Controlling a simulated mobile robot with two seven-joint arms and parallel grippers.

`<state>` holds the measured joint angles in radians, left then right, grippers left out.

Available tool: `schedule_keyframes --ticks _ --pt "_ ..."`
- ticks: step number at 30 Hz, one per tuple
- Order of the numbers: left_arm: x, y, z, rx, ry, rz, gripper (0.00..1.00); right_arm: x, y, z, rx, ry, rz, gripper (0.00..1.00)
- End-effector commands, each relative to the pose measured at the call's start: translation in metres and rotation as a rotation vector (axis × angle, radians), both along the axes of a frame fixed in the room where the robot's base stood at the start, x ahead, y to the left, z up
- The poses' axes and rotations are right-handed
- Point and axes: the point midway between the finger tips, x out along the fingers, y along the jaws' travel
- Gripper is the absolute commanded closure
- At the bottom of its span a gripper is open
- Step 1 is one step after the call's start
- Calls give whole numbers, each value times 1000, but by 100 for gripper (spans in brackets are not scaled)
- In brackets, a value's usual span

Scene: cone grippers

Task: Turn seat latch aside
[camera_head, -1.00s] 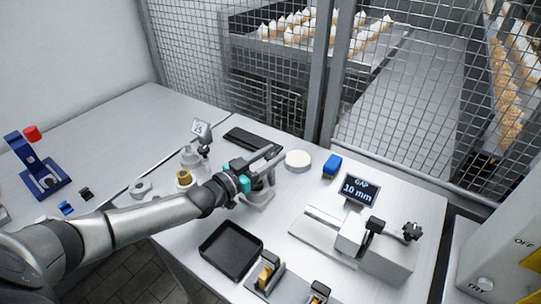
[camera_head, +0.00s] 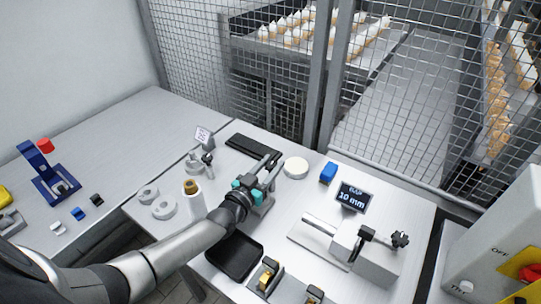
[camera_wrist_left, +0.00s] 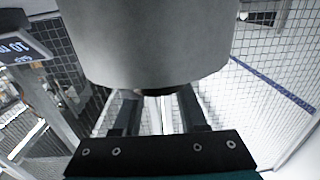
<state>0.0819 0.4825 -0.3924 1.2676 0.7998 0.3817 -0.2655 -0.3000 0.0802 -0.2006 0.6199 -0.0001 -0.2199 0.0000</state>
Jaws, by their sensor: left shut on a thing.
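My left gripper (camera_head: 266,170) reaches over the middle of the worktop, above a light grey seat fixture (camera_head: 262,210). Its teal-trimmed fingers are closed on a small part at this fixture, taken as the seat latch, which the fingers and wrist mostly hide. In the left wrist view the two dark fingers (camera_wrist_left: 157,110) point forward under a large, smooth grey rounded body (camera_wrist_left: 155,45) that fills the upper middle. A small dark edge shows between the fingertips there. How far the latch is turned cannot be seen. My right gripper is not in view.
A black bar (camera_head: 252,147) lies behind. A gauge fixture (camera_head: 362,250) with a "10 mm" display (camera_head: 354,197) stands right. Mesh fencing closes the back.

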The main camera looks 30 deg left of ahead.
Motion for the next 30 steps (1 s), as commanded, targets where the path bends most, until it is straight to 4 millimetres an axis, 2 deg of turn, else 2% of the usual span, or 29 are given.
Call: schedule_keyframes --ticks 1,3,12,30 --pt "-1 -2 3 -8 4 28 100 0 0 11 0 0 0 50" --pt "0 -2 3 -7 4 65 100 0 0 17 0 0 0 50" --pt "0 -2 1 -3 4 201 100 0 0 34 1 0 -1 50" --pt "0 -1 0 2 -1 288 100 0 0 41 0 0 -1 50"
